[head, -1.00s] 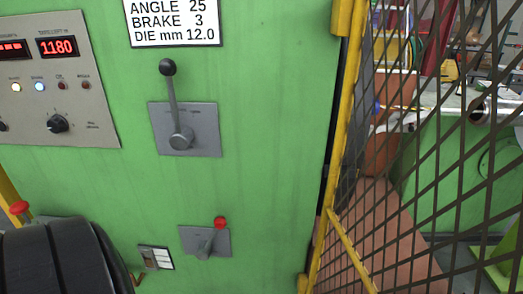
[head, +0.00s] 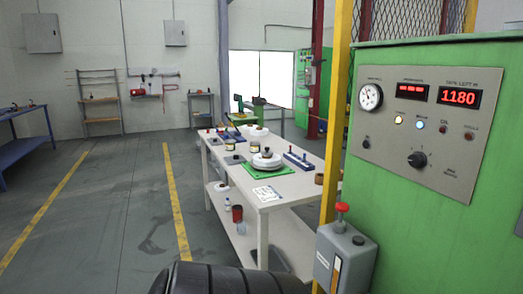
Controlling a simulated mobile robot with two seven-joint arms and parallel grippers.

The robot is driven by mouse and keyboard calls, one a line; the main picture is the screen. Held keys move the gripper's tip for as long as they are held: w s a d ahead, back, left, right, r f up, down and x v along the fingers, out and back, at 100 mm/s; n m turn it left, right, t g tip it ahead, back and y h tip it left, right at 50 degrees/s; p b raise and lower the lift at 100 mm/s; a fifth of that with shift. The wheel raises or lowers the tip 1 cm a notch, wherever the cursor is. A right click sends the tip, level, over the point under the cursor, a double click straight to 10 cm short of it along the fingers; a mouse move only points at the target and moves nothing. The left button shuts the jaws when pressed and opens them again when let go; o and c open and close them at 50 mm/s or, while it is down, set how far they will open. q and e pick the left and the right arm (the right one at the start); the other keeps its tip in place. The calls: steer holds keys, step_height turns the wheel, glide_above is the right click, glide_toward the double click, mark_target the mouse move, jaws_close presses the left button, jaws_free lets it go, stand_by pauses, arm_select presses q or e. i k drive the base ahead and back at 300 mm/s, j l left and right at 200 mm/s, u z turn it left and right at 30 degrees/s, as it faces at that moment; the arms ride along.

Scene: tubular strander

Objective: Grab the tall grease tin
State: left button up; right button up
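Two small tins with pale labels stand on top of the white workbench (head: 285,186): a left tin (head: 229,144) and a right tin (head: 253,147). They are far off and small. I cannot tell which, if either, is the tall grease tin. A dark red can-like container (head: 237,213) stands on the bench's lower shelf, beside a small pale bottle (head: 227,204). Neither of my grippers is in view.
A green machine cabinet (head: 420,230) with a control panel (head: 425,125) fills the right side. A grey box with a red button (head: 345,255) stands near its left edge. A blue bench (head: 25,143) is at far left. Grey floor (head: 100,220) left of the workbench is clear.

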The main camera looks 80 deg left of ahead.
mark_target(255, 145)
steer(key=u, duration=1.65)
steer(key=l+u, duration=0.15)
steer(key=u, duration=0.25)
steer(key=l+u, duration=0.2)
steer(key=u, duration=0.2)
steer(key=l+u, duration=0.15)
steer(key=u, duration=0.8)
steer(key=i+u, duration=0.1)
steer(key=i, duration=5.25)
steer(key=i+z, duration=0.2)
steer(key=z, duration=0.15)
steer(key=i+z, duration=0.2)
steer(key=z, duration=0.15)
steer(key=i+j+z, duration=0.15)
steer(key=z, duration=0.25)
steer(key=i, duration=0.05)
